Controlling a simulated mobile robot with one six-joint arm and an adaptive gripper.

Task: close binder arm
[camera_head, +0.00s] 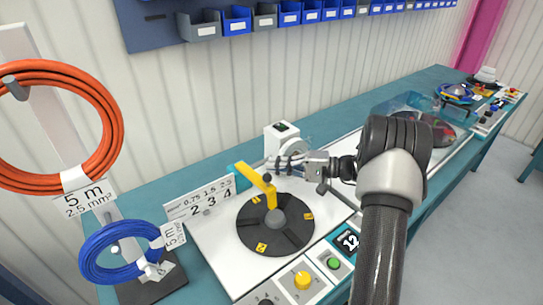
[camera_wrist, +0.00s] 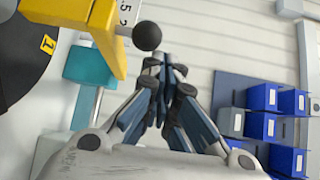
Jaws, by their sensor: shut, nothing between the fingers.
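The yellow binder arm (camera_head: 254,180) reaches from beside a teal block (camera_head: 241,178) at the back left toward the middle of the dark round reel plate (camera_head: 290,238). A small black ball knob (camera_head: 267,177) sits on it. In the wrist view the yellow arm (camera_wrist: 103,30) is at the top left, with the black ball (camera_wrist: 147,36) just left of my fingertips and the teal block (camera_wrist: 91,65) below it. My gripper (camera_head: 278,163) is shut and empty, close behind the knob; it also shows in the wrist view (camera_wrist: 160,75). I cannot tell whether it touches the knob.
A white measuring device (camera_head: 283,140) stands close behind my gripper. An orange cable coil (camera_head: 108,110) and a blue cable coil (camera_head: 90,262) hang at the left. A number sign (camera_head: 198,201) stands beside the plate. Buttons (camera_head: 302,281) line the front. Blue bins (camera_head: 237,20) hang on the wall.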

